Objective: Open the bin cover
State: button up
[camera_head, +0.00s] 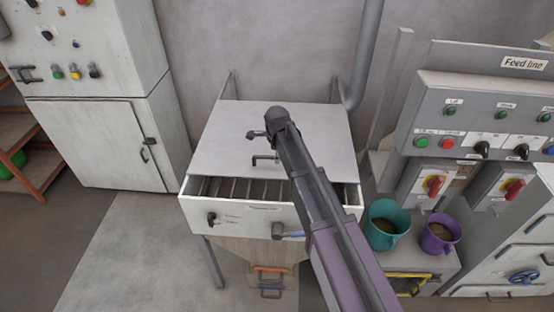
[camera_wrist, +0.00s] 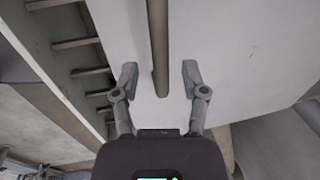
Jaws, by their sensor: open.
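The bin cover (camera_head: 225,140) is a flat pale panel over the back of the bin (camera_head: 240,217), and it lies closed. Its dark bar handle (camera_head: 265,157) stands on its front part, partly behind my arm. My gripper (camera_head: 254,135) is above the cover, near the handle. In the wrist view my gripper (camera_wrist: 160,78) is open, with one finger on each side of a grey bar, which looks like the handle (camera_wrist: 157,45). The bar's near end lies between the fingers, with gaps on both sides. The cover also shows in the wrist view (camera_wrist: 240,60).
A slatted grate (camera_head: 240,188) shows along the bin's open front. A teal bucket (camera_head: 381,236) and a purple bucket (camera_head: 437,237) stand at right by the feed line panel (camera_head: 470,120). A cabinet (camera_head: 100,140) stands left.

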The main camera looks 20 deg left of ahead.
jog(key=shift+w+f, duration=0.1)
jog(key=shift+f, duration=0.35)
jog(key=shift+b, duration=0.3)
jog(key=shift+c, duration=0.2)
